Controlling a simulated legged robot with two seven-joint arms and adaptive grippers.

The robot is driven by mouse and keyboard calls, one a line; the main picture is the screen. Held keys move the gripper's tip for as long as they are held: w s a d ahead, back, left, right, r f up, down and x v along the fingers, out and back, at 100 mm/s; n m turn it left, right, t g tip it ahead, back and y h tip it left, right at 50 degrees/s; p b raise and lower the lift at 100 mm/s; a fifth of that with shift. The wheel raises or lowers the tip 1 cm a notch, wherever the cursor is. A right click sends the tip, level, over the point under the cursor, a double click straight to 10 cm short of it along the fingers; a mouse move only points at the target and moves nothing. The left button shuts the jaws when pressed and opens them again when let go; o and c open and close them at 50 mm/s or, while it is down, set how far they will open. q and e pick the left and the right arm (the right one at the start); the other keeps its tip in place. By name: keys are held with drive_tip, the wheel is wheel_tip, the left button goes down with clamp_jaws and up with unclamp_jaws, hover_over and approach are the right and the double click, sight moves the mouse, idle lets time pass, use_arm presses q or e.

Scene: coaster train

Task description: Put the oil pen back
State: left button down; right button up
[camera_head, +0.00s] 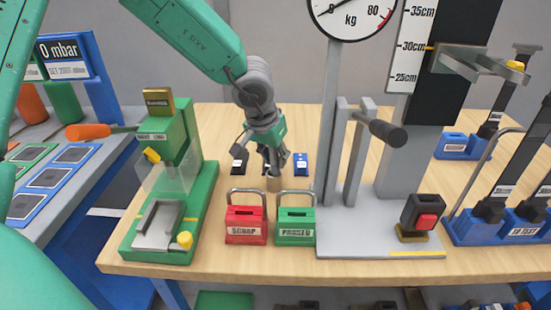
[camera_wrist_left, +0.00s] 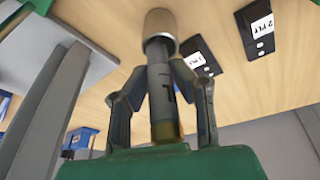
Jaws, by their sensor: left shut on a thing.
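My left gripper (camera_head: 271,165) points down over the wooden table, behind the red and green boxes. It is shut on the oil pen (camera_wrist_left: 160,80), a slim grey cylinder with a dark mark and a brassy end, seen between the fingers in the left wrist view (camera_wrist_left: 158,85). The pen's far end meets a short beige cylindrical cup (camera_wrist_left: 161,28); this cup also shows just below the fingers in the head view (camera_head: 273,184). I cannot tell how deep the pen sits in it. The right gripper is out of view.
A red box (camera_head: 246,225) and a green box (camera_head: 295,226) with raised handles stand in front. A green press (camera_head: 170,200) is left; a grey lever stand (camera_head: 380,243) is right.

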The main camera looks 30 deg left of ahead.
use_arm(q)
drive_tip(key=shift+a+f, duration=0.4)
drive_tip(key=shift+f, duration=0.2)
drive_tip(key=shift+s+d+f, duration=0.1)
drive_tip(key=shift+d+f, duration=0.1)
drive_tip(key=shift+d, duration=0.2)
drive_tip(key=shift+f, duration=0.1)
drive_tip(key=shift+s+a+f, duration=0.15)
drive_tip(key=shift+s+f, duration=0.05)
drive_tip(key=shift+f, duration=0.05)
drive_tip(key=c, duration=1.6)
unclamp_jaws()
drive_tip(key=shift+o, duration=1.4)
drive_tip(key=shift+w+f, duration=0.1)
drive_tip(key=shift+w, duration=0.15)
drive_tip(key=shift+a+r, duration=0.1)
drive_tip(key=shift+r, duration=0.25)
drive_tip(key=v, duration=1.1)
drive_tip(key=shift+s+a, duration=0.1)
